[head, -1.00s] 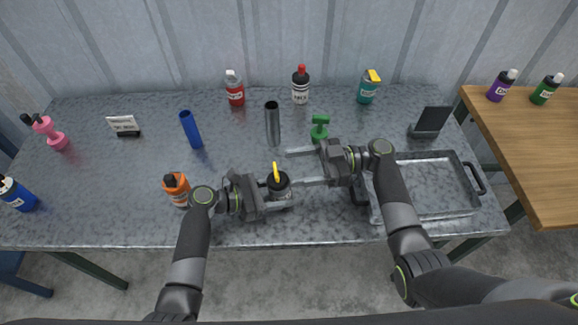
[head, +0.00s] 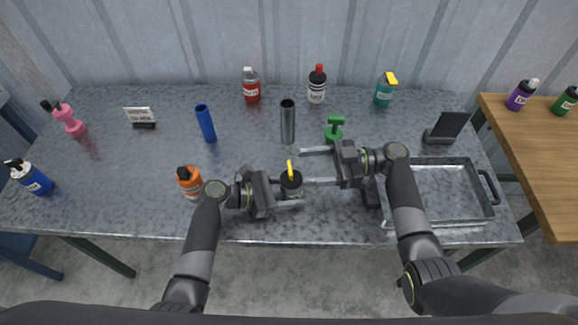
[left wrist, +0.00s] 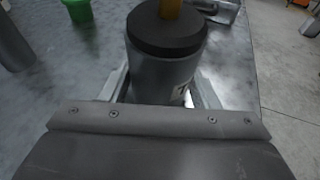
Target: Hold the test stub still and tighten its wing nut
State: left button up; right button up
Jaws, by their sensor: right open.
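The test stub (head: 291,185) is a short grey cylinder with a black cap and a yellow wing nut (head: 290,166) standing up from it. It is upright near the front middle of the table. My left gripper (head: 289,195) is low around the stub, one finger on each side, and appears shut on it. In the left wrist view the stub (left wrist: 160,75) fills the space between the fingers, and the wing nut's top is cut off. My right gripper (head: 304,167) is open and empty, just right of the wing nut, its nearer fingertip close to the cap.
An orange bottle (head: 189,182) stands left of my left gripper. A grey tube (head: 287,122) and a green bottle (head: 335,130) stand behind. An empty metal tray (head: 440,218) lies right, beside my right arm. Bottles line the back.

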pick_arm(q)
jog(key=o, duration=0.4)
jog(key=v, duration=0.7)
jog(key=shift+s+a+r, duration=0.1)
jog(key=shift+s+a, duration=0.05)
jog(key=shift+a, duration=0.1)
